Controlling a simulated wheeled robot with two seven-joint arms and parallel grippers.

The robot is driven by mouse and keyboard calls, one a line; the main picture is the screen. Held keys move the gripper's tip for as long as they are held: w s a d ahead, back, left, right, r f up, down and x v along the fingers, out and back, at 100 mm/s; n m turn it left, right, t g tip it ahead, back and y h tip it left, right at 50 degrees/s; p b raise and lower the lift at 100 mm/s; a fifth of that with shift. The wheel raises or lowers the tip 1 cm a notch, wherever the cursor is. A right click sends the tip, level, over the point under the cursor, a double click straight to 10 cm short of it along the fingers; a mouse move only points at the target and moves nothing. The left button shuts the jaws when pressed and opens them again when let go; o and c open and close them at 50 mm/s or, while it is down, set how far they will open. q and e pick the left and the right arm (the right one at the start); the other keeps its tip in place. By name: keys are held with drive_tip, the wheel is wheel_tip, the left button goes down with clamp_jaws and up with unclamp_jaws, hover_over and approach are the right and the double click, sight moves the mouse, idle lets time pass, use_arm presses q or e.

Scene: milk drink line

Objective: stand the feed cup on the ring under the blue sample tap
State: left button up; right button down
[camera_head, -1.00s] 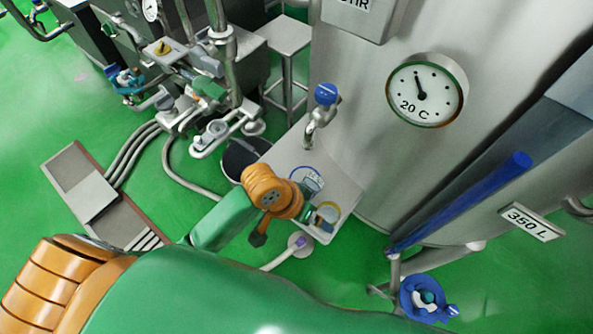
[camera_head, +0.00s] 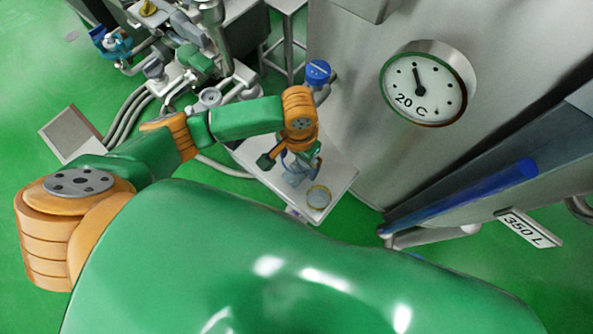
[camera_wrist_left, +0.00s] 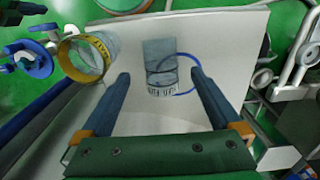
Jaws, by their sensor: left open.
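A small clear grey cup (camera_wrist_left: 159,52) with lettering too small to read stands on the pale shelf (camera_wrist_left: 240,35). It overlaps the blue ring (camera_wrist_left: 198,68) in the left wrist view; I cannot tell whether its base is inside. A second clear cup with a yellow band (camera_wrist_left: 88,57) stands to its left, and shows in the head view (camera_head: 318,196). My left gripper (camera_wrist_left: 160,73) is open, its fingers either side of the grey cup in the picture, with no visible contact. In the head view the gripper (camera_head: 300,163) is partly hidden by its wrist, below the blue sample tap (camera_head: 318,73). My right gripper is out of view.
The steel tank with a round dial (camera_head: 425,85) rises right behind the shelf. A blue bar (camera_head: 465,195) runs along the tank's right. Pipes and valves (camera_head: 195,70) crowd the left. The shelf's front corner is bare around the yellow-banded cup.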

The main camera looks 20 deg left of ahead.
sight(298, 166)
use_arm(q)
drive_tip(key=f, duration=0.5)
drive_tip(key=shift+w, duration=0.4)
drive_tip(key=shift+s+f, duration=0.2)
drive_tip(key=shift+f, duration=0.1)
clamp_jaws()
drive_tip(key=shift+r+b, duration=0.1)
drive_tip(key=shift+b, duration=0.2)
